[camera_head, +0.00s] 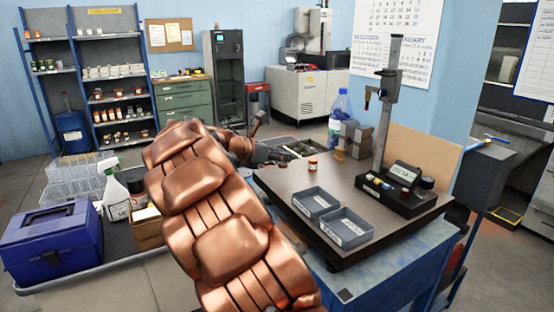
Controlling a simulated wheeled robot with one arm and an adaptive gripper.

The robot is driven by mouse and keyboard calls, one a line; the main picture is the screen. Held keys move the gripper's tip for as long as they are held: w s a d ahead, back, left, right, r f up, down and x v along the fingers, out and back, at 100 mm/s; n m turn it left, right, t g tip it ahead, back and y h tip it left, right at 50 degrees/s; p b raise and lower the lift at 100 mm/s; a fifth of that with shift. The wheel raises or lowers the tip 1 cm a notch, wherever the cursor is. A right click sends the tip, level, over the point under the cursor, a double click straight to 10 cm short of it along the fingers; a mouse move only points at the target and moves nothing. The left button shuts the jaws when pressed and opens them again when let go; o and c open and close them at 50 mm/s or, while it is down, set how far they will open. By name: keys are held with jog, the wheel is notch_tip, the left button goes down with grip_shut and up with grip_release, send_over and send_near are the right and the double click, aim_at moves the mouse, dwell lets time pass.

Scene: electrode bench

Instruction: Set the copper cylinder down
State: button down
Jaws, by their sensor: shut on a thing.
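My gripper (272,152) shows small and dark beyond the end of my copper-coloured arm, near the left back edge of the dark bench top (285,178). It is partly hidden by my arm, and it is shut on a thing. I cannot make out the copper cylinder clearly between the fingers. Two grey open bins (345,229) with white labels stand side by side at the front of the bench top, to the right of my arm.
A small orange-brown jar (312,165) and a brass-coloured piece (339,151) stand near the back of the bench. A gauge stand (385,120) with a black base stands at the right. A water bottle (338,118) stands behind. A blue toolbox (52,245) is at the left.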

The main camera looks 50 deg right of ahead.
jog(key=shift+w+d+f+p, duration=0.2)
jog(key=shift+w+d, duration=0.45)
jog(key=shift+w, duration=0.3)
jog(key=shift+w+d+f+p, duration=0.1)
jog(key=shift+w+d+p, duration=0.1)
jog(key=shift+w+d, duration=0.6)
jog(key=shift+w+a+f+p, duration=0.1)
jog(key=shift+f+p, duration=0.05)
jog(key=shift+f, duration=0.7)
jog(key=shift+a+f+p, duration=0.1)
jog(key=shift+f+p, duration=0.05)
jog(key=shift+f, duration=0.65)
jog(key=c, duration=0.9)
grip_release()
jog(key=shift+f, duration=0.1)
jog(key=shift+o, duration=0.2)
jog(key=b+v, duration=0.2)
jog(key=v, duration=1)
